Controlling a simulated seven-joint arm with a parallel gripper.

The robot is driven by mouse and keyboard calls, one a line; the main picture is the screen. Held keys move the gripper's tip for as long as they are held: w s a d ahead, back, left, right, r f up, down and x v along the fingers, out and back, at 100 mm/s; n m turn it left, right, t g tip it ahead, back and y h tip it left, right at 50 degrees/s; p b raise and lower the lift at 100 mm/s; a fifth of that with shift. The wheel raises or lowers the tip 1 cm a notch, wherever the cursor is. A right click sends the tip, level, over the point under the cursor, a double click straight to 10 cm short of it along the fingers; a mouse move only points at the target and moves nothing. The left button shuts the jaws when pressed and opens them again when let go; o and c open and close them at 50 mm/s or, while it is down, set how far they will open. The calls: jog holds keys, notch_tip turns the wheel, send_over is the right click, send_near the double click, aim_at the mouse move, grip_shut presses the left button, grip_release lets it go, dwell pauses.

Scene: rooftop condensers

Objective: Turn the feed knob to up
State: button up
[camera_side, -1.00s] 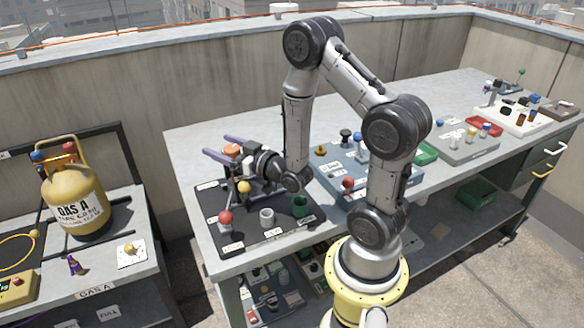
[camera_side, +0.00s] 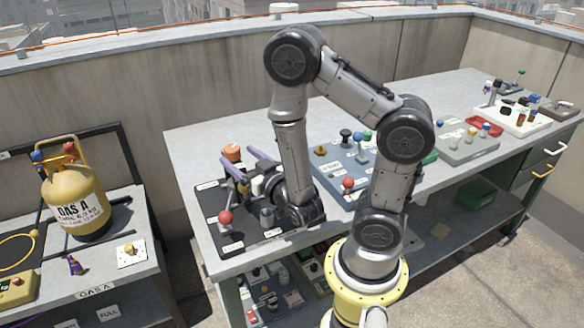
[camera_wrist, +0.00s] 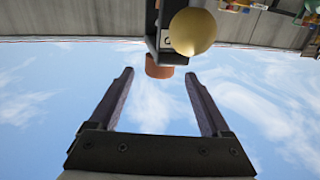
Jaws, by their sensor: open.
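An orange round knob (camera_side: 232,151) stands at the back of a black panel (camera_side: 205,205) on the bench. I cannot read which control is labelled feed. My gripper (camera_side: 236,157) is low over this panel, tilted nearly level, with its purple fingers apart and empty, pointing toward the back left near the orange knob. In the wrist view the orange knob (camera_wrist: 165,65) shows between and beyond the fingertips of my gripper (camera_wrist: 158,78). Contact cannot be told.
A red ball knob (camera_side: 225,217) and a grey cylinder (camera_side: 267,216) stand at the panel's front, close to my wrist. A blue-grey panel (camera_side: 335,165) with several controls lies to the right. The yellow gas bottle (camera_side: 75,205) stands on a separate table at left.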

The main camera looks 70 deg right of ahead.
jog(key=shift+v, duration=3.2)
jog(key=w+d+r+m+h, duration=0.1)
jog(key=w+r+m, duration=0.3)
jog(key=r, duration=0.4)
jog(key=shift+a+r+n+y, duration=2.7)
jog(key=shift+a+r+y, duration=1.7)
jog(key=shift+y, duration=0.6)
jog(key=s+f+n+g, duration=0.2)
jog(key=s+f+g, duration=0.2)
jog(key=s, duration=0.3)
jog(key=s+f+n+g, duration=0.3)
jog(key=s+f+g, duration=0.1)
jog(key=s, duration=0.3)
jog(key=shift+s+g+y, duration=0.3)
jog(key=shift+s+g, duration=0.1)
jog(key=shift+g, duration=0.4)
jog(key=shift+a, duration=0.1)
